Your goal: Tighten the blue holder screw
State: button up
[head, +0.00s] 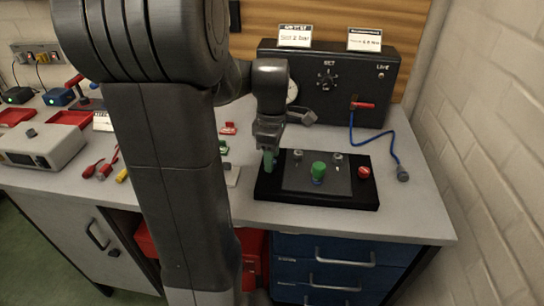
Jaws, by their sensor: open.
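A black base block (335,198) with a grey panel stands on the bench. On it is an upright green cylinder (319,168) with a blue part (318,181) low at its foot; I cannot tell whether this is the blue holder screw. A red knob (364,172) is at the panel's right, with two silver fittings (297,155) (338,158) at its back. My gripper (268,146) is open and points down at the block's left end. An upright green handle-like piece (268,164) is directly under or between its fingers; contact cannot be told.
A black box (345,90) with a dial, red lever and signs stands behind. A blue cable (385,138) trails from it to a grey plug (402,173). Small red, green and white pieces lie left of the block. A wall closes the right side. My arm hides part of the bench.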

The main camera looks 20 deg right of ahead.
jog(key=shift+a+f, duration=0.15)
jog(key=shift+f, duration=0.1)
jog(key=c, duration=1)
